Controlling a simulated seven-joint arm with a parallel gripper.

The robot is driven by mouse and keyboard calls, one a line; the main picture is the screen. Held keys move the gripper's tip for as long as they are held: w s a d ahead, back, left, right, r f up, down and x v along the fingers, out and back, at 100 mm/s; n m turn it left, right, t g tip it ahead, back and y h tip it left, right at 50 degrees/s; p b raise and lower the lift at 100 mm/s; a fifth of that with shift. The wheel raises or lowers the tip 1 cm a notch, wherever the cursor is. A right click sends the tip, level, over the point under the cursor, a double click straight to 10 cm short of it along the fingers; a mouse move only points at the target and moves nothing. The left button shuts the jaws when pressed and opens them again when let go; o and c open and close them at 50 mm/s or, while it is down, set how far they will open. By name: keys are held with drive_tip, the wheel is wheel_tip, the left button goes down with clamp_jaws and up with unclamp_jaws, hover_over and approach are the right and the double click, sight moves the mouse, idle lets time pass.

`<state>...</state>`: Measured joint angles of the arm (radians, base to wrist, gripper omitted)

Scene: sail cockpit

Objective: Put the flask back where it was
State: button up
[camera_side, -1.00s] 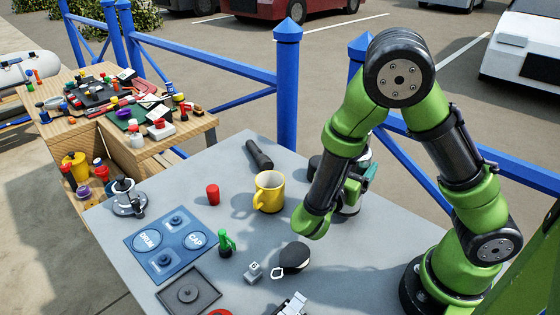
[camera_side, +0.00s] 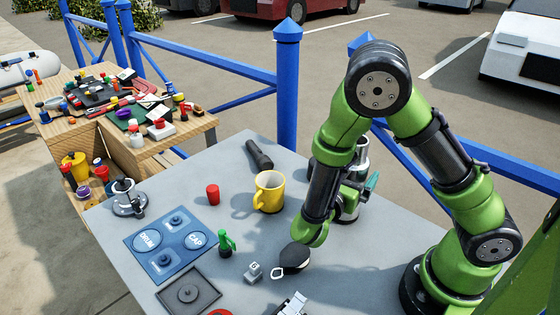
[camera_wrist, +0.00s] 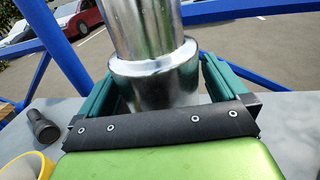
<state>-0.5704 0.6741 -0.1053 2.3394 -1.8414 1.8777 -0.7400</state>
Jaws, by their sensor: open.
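The flask (camera_wrist: 155,75) is a shiny silver metal cylinder with a wider lower part. In the wrist view it stands upright in front of my gripper (camera_wrist: 158,88), between the two teal fingers, which are spread apart. In the side view the flask (camera_side: 362,150) stands at the table's far right, partly hidden behind my arm and gripper (camera_side: 358,184). Whether a finger touches it cannot be told. Its base is mostly hidden.

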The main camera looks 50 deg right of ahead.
drive_tip(key=s+a, duration=0.2)
drive_tip(key=a, duration=0.9)
drive_tip(key=shift+a, duration=0.4)
